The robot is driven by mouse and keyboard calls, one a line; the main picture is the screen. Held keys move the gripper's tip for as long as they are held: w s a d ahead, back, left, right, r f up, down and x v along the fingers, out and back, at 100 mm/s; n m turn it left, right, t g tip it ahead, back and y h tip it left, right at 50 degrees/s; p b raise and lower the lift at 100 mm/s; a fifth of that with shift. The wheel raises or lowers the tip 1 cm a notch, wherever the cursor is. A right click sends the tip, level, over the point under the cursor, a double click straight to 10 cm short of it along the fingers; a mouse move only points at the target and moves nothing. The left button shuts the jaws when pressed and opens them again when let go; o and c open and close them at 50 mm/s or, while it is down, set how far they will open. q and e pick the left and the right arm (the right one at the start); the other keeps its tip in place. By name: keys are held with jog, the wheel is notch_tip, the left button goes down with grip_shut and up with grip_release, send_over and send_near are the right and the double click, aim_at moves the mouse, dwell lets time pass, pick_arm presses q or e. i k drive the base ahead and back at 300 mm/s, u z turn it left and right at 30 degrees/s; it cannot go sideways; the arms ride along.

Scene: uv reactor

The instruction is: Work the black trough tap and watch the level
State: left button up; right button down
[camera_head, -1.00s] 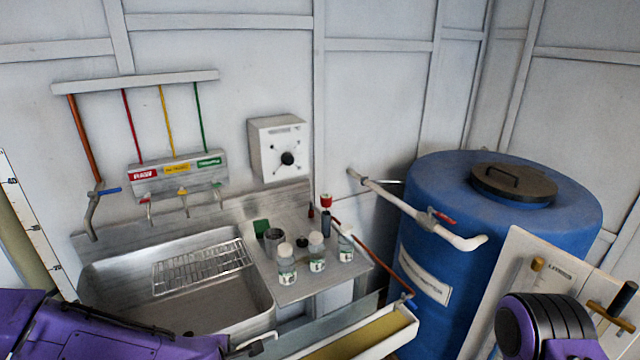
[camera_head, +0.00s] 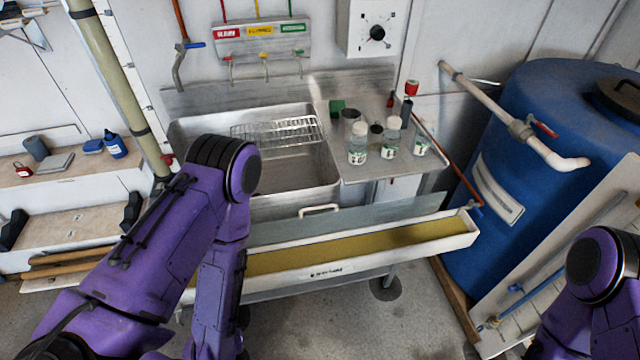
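A long white trough (camera_head: 440,244) holding yellow-brown liquid runs below the sink. The liquid (camera_head: 385,242) lies below the trough's rim. A copper-coloured pipe (camera_head: 455,170) runs down to the trough's right end, where a small blue fitting (camera_head: 476,212) shows. I cannot make out a black tap on the trough; my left arm hides its left end. My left arm reaches up in front of the trough and bends down again, with its gripper out of view. My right arm shows at the lower right, with its gripper out of view.
A steel sink (camera_head: 300,178) with a wire rack (camera_head: 275,131) stands behind the trough. Several bottles stand on its drainboard (camera_head: 385,172). A blue tank (camera_head: 535,110) and a pale board (camera_head: 545,285) bound the right side. Shelves (camera_head: 70,185) stand at left. Floor shows below the trough.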

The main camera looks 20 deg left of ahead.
aim_at(184, 309)
jog(key=u, duration=0.55)
jog(key=k, duration=0.65)
jog(key=u, duration=1.25)
jog(key=i, duration=0.95)
jog(key=z, duration=0.25)
